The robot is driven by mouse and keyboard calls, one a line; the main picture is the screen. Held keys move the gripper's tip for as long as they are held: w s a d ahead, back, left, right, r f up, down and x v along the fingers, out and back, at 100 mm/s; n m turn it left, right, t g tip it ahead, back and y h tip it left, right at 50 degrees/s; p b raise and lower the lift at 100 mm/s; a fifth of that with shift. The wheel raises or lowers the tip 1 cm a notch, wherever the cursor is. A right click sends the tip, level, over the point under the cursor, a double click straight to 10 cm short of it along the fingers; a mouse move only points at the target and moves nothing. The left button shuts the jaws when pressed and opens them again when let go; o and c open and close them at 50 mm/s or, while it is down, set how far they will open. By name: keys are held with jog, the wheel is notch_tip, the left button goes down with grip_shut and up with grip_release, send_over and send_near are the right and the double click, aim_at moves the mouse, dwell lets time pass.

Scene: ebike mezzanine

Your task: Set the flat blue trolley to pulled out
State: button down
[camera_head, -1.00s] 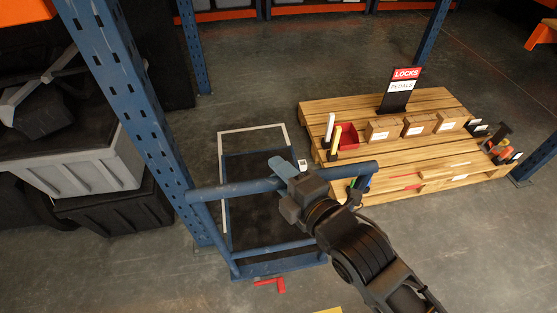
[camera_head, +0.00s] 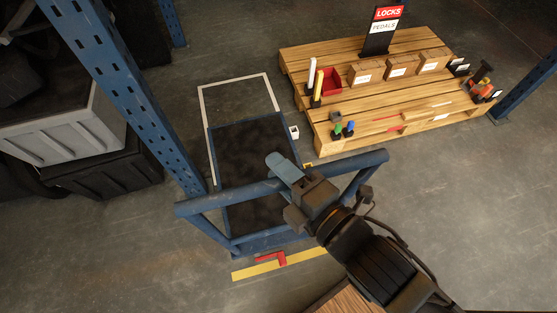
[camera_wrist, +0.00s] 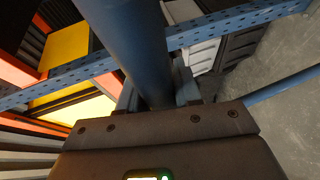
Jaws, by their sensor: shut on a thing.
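The flat blue trolley has a dark deck (camera_head: 250,160) and a blue push-handle frame (camera_head: 225,202) at its near end. It stands partly inside a white floor outline (camera_head: 238,80), with a bare strip of floor between the deck's far edge and the outline's far line. A red part (camera_head: 272,259) at its near end lies over a yellow floor line. My gripper (camera_head: 290,184) is shut on the handle's top bar, near its middle. In the wrist view the blue bar (camera_wrist: 133,45) runs between my fingers (camera_wrist: 155,92); the contact itself is partly hidden.
A blue rack post (camera_head: 125,95) and grey and black bins (camera_head: 60,130) stand close on the left. A wooden pallet (camera_head: 420,65) with boxes and a LOCKS sign (camera_head: 388,14) is at the right, near the deck. Floor at the lower left and right is clear. The yellow line (camera_head: 305,256) crosses the near side.

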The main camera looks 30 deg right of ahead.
jog(key=shift+s+f, duration=0.1)
jog(key=c, duration=0.9)
grip_release()
jog(key=shift+o, duration=0.2)
jog(key=s+r, duration=0.1)
jog(key=s, duration=0.6)
jog(key=shift+s+d+r+b, duration=0.25)
jog(key=shift+s+d+b, duration=0.05)
jog(key=shift+b, duration=0.15)
